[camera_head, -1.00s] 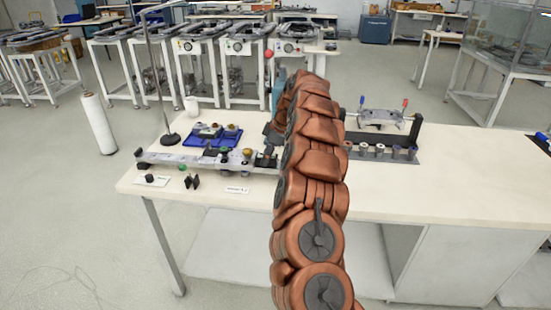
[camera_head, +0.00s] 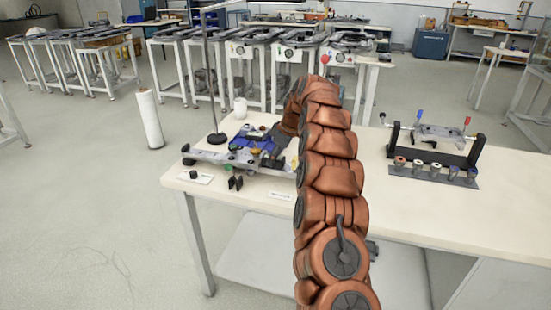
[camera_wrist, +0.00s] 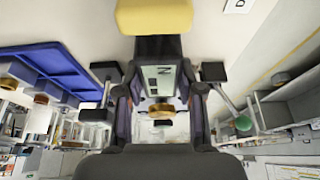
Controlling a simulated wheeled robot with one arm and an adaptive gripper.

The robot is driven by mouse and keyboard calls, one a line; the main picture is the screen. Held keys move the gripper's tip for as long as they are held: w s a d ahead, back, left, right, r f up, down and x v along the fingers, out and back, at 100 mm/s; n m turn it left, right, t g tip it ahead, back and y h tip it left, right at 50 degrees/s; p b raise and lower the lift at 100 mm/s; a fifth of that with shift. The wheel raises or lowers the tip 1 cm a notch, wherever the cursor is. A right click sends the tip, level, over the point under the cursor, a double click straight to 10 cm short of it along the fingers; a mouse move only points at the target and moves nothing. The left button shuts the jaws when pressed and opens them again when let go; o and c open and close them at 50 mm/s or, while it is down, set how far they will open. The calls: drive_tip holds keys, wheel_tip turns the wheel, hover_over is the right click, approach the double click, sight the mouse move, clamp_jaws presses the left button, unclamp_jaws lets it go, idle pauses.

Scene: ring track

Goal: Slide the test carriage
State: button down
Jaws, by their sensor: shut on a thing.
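A grey guide rail (camera_head: 205,156) lies along the left part of the bench, with small coloured knobs on it. My gripper (camera_head: 272,152) is down at the rail's right part, and my arm hides some of that end. In the wrist view my gripper (camera_wrist: 160,72) is shut on a dark part of what appears to be the test carriage. A yellow block (camera_wrist: 153,16) stands just beyond the fingers. A brass-coloured knob (camera_wrist: 160,112) shows between them. The exact contact is hard to make out.

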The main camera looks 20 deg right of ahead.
drive_tip(key=c, duration=0.7)
unclamp_jaws()
drive_tip(key=v, duration=1.2)
drive_tip(key=shift+a, duration=0.1)
